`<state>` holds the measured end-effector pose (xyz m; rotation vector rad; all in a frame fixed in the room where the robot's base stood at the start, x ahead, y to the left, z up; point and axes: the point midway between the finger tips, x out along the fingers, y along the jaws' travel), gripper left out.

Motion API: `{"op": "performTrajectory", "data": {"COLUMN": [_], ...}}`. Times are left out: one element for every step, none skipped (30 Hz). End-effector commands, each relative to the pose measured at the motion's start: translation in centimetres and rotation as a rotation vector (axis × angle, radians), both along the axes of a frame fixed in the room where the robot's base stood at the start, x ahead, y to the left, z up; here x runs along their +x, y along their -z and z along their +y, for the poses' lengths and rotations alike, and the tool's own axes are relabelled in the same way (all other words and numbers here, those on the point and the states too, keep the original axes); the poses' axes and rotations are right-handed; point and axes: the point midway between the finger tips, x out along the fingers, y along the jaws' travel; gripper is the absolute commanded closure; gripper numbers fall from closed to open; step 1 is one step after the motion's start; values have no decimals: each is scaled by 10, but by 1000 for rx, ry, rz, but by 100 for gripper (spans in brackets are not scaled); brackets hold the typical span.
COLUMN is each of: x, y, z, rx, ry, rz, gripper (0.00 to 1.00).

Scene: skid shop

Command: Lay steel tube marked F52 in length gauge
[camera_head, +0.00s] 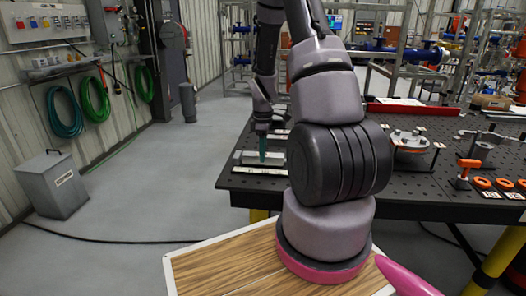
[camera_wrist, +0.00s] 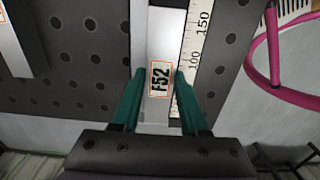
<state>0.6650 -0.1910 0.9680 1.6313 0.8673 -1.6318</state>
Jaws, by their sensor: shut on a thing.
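The steel tube marked F52 (camera_wrist: 160,80) is a pale bar with an orange-edged label, seen between my green fingers in the wrist view. My gripper (camera_wrist: 159,74) is shut on it; it also shows in the head view (camera_head: 263,150), low over the left end of the dark table. The length gauge's white scale (camera_wrist: 201,40), with 100 and 150 marked, runs alongside the tube on its right; the gauge also shows in the head view (camera_head: 240,170). I cannot tell whether the tube rests fully on the gauge.
The dark perforated table (camera_head: 450,205) carries a round metal fixture (camera_head: 408,142), an orange clamp (camera_head: 465,170) and orange rings to the right. A red-edged tray (camera_head: 395,108) lies behind. Another labelled pale piece (camera_wrist: 12,45) lies left in the wrist view. A grey bin (camera_head: 53,186) stands on the floor.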

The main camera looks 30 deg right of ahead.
Motion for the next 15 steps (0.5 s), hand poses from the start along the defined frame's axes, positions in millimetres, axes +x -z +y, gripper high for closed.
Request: {"op": "performTrajectory", "data": {"x": [0,0,0,0,0,0,0,0,0,0,0,0,0,0,0], "y": [1,2,2,3,4,4,5,6,6,6,6,6,6,6,6], "z": [0,0,0,0,0,0,0,0,0,0,0,0,0,0,0], "rx": [0,0,0,0,0,0,0,-1,-1,-1,-1,-1,-1,-1,-1], "ry": [0,0,0,0,0,0,0,0,0,0,0,0,0,0,0], "rz": [0,0,0,0,0,0,0,-1,-1,-1,-1,-1,-1,-1,-1], "gripper": [100,100,100,100,100,100,100,100,100,100,100,100,100,53,38]}}
